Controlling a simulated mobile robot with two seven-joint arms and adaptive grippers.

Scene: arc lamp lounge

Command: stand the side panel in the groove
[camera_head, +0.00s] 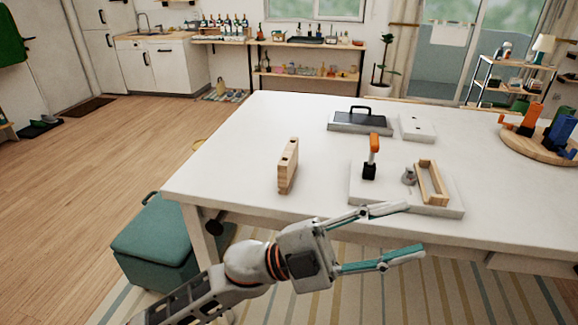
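A pale wooden panel (287,170) with dark holes in its top edge stands upright by itself on the white table, left of the middle. It looks like the side panel. A light grey base plate (400,202) lies to its right and carries a narrow wooden frame (432,183) with a long opening, which may be the groove. My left gripper (415,229) is open and empty, its two teal-lined fingers spread and pointing right. In the picture it is below the base plate, by the table's front edge, and apart from the panel. My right gripper is not in view.
An orange-handled clamp (374,144) and a small grey part (409,176) are on the base plate. Behind are a dark-handled grey block (360,122) and a white plate (417,128). A round wooden tray (530,148) is at right. The table (225,165) is clear left of the panel.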

